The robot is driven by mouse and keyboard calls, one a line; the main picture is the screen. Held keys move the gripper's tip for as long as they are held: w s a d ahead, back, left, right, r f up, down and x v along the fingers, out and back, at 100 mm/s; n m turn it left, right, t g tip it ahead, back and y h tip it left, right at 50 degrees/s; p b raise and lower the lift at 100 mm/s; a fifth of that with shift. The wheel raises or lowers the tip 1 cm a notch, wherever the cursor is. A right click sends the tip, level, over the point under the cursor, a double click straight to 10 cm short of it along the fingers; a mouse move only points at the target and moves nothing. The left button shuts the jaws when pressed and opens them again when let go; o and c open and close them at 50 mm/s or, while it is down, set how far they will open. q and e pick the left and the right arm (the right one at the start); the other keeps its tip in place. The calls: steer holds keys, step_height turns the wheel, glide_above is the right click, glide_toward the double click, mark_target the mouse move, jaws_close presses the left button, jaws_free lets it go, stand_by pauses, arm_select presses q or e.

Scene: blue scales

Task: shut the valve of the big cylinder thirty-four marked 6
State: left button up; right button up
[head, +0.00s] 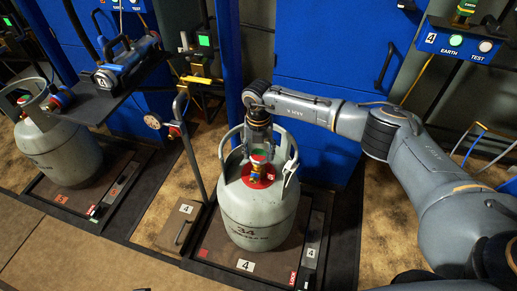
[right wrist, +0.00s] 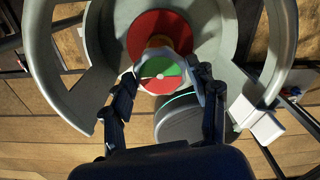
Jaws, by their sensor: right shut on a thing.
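The big grey cylinder (head: 258,214) stamped 34 stands upright on a scale marked 4. A red collar with a small white mark, too small to read surely, sits around its valve neck. The valve handwheel (head: 260,156) is inside the cylinder's guard ring. Its red and green top disc (right wrist: 160,75) shows in the right wrist view, above the red collar (right wrist: 160,34). My right gripper (head: 259,146) reaches down from above into the guard ring. Its two fingers (right wrist: 165,82) are shut on the handwheel from both sides. My left gripper is not in view.
The guard ring (right wrist: 48,65) curves closely around my fingers. A white clip (head: 291,165) hangs on its right. A post with a gauge (head: 153,121) stands left of the cylinder. Another grey cylinder (head: 62,152) and a shelf with a blue device (head: 130,62) are further left.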

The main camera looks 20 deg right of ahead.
mark_target(259, 154)
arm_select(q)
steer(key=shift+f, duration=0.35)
arm_select(e)
steer(key=o, duration=1.2)
steer(key=shift+c, duration=0.2)
step_height(259, 154, up, 12)
